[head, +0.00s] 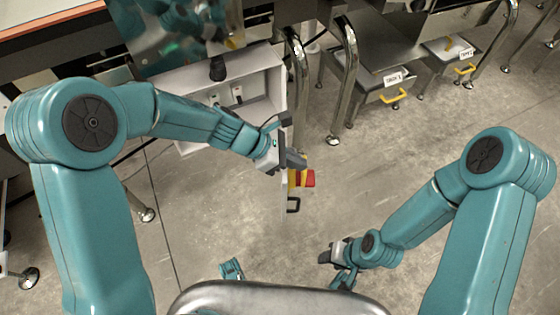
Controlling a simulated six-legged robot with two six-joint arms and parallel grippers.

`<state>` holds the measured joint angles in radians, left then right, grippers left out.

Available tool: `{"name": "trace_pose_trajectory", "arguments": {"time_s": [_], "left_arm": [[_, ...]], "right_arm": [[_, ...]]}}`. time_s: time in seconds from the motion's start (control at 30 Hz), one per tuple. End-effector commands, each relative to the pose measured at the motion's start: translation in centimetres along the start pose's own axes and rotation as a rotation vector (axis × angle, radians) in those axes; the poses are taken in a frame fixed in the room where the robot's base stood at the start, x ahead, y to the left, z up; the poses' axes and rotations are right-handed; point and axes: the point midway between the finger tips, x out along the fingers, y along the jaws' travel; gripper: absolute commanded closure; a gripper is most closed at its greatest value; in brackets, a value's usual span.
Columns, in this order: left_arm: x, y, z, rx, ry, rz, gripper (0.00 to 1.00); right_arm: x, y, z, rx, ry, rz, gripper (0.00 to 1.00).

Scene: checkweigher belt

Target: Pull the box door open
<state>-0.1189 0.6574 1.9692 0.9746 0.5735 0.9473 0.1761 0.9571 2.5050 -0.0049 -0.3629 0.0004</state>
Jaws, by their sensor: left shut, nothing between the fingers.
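The box (268,72) is a pale grey cabinet left of centre, under the table edge. Its front is uncovered and its inside shows. The door (290,196) seems to stand out from the box's right side, seen nearly edge-on.
Bent metal legs (346,80) stand right of the box. Beyond them are two grey bins with yellow handles (394,96). A shiny steel panel (170,35) is above the box. The concrete floor right of the door is clear.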

Motion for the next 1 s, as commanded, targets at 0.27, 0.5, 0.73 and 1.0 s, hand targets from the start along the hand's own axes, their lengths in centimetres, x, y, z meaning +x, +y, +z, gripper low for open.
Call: {"name": "trace_pose_trajectory", "arguments": {"time_s": [0.27, 0.5, 0.73, 1.0], "left_arm": [[5.9, 0.6, 4.7, -0.118, 0.0, 0.134, 1.0], [9.4, 2.2, 8.3, -0.218, 0.0, 0.243, 1.0], [11.2, 3.4, 10.0, -0.272, 0.001, 0.303, 1.0], [11.7, 3.9, 10.5, -0.292, 0.0, 0.324, 1.0]], "right_arm": [[2.3, 1.0, -0.3, 0.006, 0.006, 0.001, 0.57], [2.5, 1.2, -0.5, 0.011, 0.011, 0.001, 0.57], [2.4, 1.1, -0.5, 0.011, 0.011, 0.001, 0.57], [2.4, 1.1, -0.5, 0.01, 0.01, 0.001, 0.57]]}}
